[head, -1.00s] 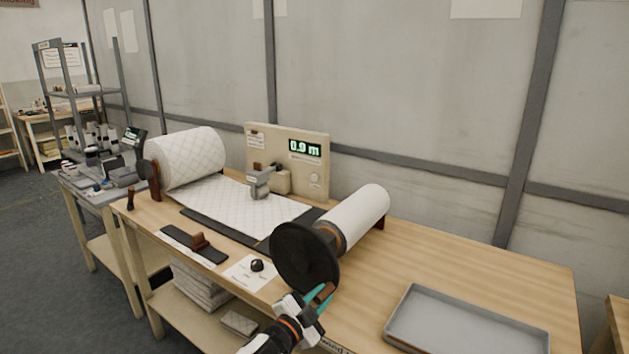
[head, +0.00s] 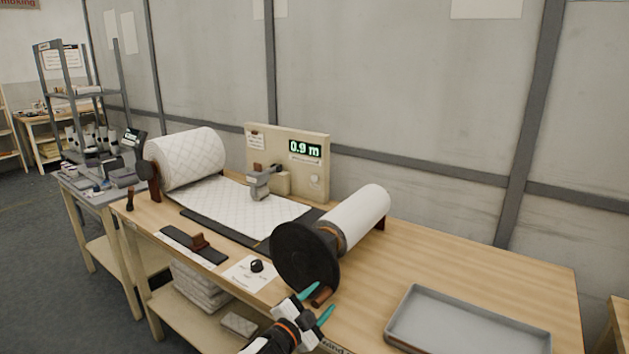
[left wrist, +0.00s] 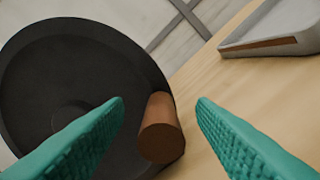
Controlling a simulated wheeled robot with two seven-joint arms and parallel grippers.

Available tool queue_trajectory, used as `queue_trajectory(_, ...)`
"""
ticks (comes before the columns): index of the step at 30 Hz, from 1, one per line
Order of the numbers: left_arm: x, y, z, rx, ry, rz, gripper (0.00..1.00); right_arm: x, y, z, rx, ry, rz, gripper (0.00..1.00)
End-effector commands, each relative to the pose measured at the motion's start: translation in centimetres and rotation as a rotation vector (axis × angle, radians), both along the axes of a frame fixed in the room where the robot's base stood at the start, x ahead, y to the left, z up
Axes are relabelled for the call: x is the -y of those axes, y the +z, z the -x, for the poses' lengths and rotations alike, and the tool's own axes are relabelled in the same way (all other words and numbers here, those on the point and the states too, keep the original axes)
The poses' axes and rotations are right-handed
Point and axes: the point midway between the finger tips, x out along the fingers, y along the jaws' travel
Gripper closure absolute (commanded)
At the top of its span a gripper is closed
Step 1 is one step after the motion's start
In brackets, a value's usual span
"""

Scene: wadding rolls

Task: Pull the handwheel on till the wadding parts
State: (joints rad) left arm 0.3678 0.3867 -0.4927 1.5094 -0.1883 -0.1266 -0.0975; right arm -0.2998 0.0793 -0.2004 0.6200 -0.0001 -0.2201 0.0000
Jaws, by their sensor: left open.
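The black handwheel (head: 298,258) is on the near end of the right, white roll (head: 362,215); its brown handle (head: 322,297) is low at the right of the rim. My left gripper (head: 317,303) is open at the handle. In the left wrist view the handle (left wrist: 160,132) appears between the two spread teal fingers (left wrist: 160,103), with gaps on both sides, beside the wheel face (left wrist: 60,75). The quilted wadding (head: 235,205) lies flat from the left roll (head: 187,158) towards a dark strip by the right roll. The display (head: 305,149) reads 0.9 m. My right gripper is out of view.
A grey tray (head: 468,322) lies on the bench at the right, with bare wood between it and the wheel.

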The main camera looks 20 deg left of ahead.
Motion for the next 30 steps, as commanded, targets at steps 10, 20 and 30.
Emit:
queue_trajectory(10, -0.8, 0.2, 2.1, -0.001, -0.001, 0.001, 0.49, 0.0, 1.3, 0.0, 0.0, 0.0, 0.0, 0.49)
queue_trajectory(20, -1.9, 0.2, 5.2, -0.001, 0.001, 0.001, 0.49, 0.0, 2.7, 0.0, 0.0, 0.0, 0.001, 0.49)
queue_trajectory(30, -3.0, 0.1, 8.4, -0.002, 0.0, 0.0, 0.49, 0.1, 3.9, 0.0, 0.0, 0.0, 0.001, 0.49)
